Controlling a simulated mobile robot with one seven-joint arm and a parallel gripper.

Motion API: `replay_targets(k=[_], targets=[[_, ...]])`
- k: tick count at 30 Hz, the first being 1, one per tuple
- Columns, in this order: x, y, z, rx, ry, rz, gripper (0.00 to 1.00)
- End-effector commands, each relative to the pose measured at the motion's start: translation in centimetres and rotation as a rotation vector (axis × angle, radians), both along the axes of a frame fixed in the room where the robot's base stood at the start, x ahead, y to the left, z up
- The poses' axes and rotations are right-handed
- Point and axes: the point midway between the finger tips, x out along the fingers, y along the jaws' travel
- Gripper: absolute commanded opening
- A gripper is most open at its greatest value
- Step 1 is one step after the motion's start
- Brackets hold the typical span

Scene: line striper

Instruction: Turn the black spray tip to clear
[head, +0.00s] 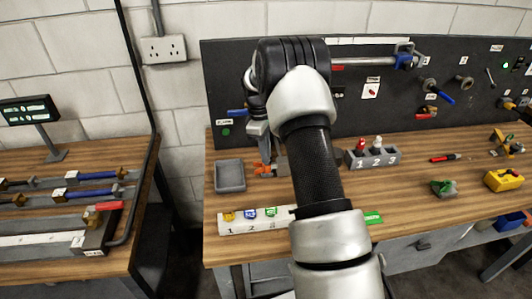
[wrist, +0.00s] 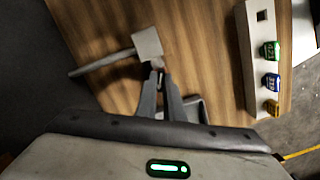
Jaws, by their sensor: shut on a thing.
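My gripper (wrist: 159,69) is shut on a small part next to a pale square block (wrist: 147,43) with a grey rod (wrist: 100,63) reaching left from it. The part is mostly hidden between the fingertips, and I cannot tell for sure that it is the black spray tip or how it is turned. In the head view my gripper (head: 264,158) is low over the bench, close to an orange piece (head: 265,169); my arm hides much of that area.
A white numbered rack (head: 240,228) holds yellow, blue and green tips; in the wrist view it has an empty square slot (wrist: 262,15). A grey tray (head: 230,176) lies left of my gripper. A grey holder (head: 372,158) with red and white pieces stands right of my arm.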

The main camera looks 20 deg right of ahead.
Motion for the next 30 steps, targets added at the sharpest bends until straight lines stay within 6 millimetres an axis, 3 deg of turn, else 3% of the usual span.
replay_targets(k=[3, 6, 17, 25, 30], targets=[[-0.07, 0.06, -0.01, 0.001, 0.004, -0.203, 0.0], [-0.11, 0.07, -0.1, 0.002, 0.004, -0.298, 0.0], [-0.22, 0.11, -0.16, 0.002, 0.008, -0.375, 0.0], [-0.25, 0.18, -0.23, 0.001, 0.01, -0.901, 0.0], [-0.27, 0.25, -0.29, 0.002, 0.01, -1.101, 0.0]])
